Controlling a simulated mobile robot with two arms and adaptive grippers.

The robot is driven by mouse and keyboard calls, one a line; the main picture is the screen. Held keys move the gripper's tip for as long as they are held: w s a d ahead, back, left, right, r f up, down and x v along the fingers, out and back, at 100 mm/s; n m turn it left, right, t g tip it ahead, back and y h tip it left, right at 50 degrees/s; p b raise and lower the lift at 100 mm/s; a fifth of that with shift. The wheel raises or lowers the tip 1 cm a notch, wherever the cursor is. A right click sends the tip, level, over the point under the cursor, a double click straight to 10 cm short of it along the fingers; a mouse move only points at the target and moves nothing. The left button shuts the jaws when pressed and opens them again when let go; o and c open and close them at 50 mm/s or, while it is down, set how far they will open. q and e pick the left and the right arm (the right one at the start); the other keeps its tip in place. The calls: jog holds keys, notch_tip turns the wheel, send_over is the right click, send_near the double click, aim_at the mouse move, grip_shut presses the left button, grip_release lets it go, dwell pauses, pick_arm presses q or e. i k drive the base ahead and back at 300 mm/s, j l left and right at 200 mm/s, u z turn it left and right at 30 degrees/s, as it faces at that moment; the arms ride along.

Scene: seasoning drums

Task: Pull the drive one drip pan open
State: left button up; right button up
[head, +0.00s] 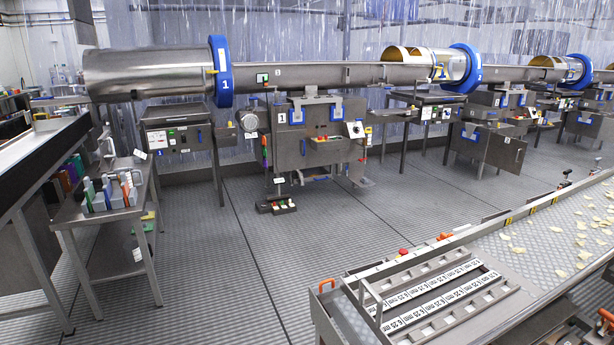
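Seasoning drum one (150,76) is a long steel cylinder with a blue ring (221,72) marked 1, at the upper left. A steel stand (178,138) also marked 1, with labels and a blue handle, is below the drum. I cannot tell which part is the drive one drip pan, or whether it is open. Neither of my grippers shows in the head view.
A steel cart (92,218) with coloured tools stands at the left. A conveyor (540,240) with pale chips and a slotted steel frame (430,300) fills the lower right. Similar drum stations (490,140) continue right. The grated floor (240,270) between is mostly clear.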

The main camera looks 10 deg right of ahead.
aim_at(320, 174)
jog(key=i+j+u, duration=0.2)
jog(key=i, duration=0.25)
jog(key=i+j+u, duration=0.15)
jog(key=i+j, duration=0.15)
jog(key=i, duration=0.15)
jog(key=i+z, duration=0.1)
jog(key=i, duration=0.55)
jog(key=i+j+z, duration=0.15)
jog(key=i, duration=0.45)
jog(key=i+j+z, duration=0.1)
jog(key=i, duration=0.5)
jog(key=i+l+z, duration=0.25)
jog(key=i+z, duration=0.2)
jog(key=i, duration=0.25)
jog(key=i+z, duration=0.5)
jog(key=i, duration=0.25)
jog(key=i+j+z, duration=0.3)
jog(key=i+z, duration=0.15)
jog(key=i, duration=0.25)
jog(key=i+l+u, duration=0.1)
jog(key=i, duration=0.35)
jog(key=i+l, duration=0.15)
jog(key=i, duration=0.3)
jog(key=i+l+u, duration=0.15)
jog(key=i, duration=0.3)
jog(key=i+l, duration=0.25)
jog(key=i, duration=0.15)
jog(key=j+u, duration=0.05)
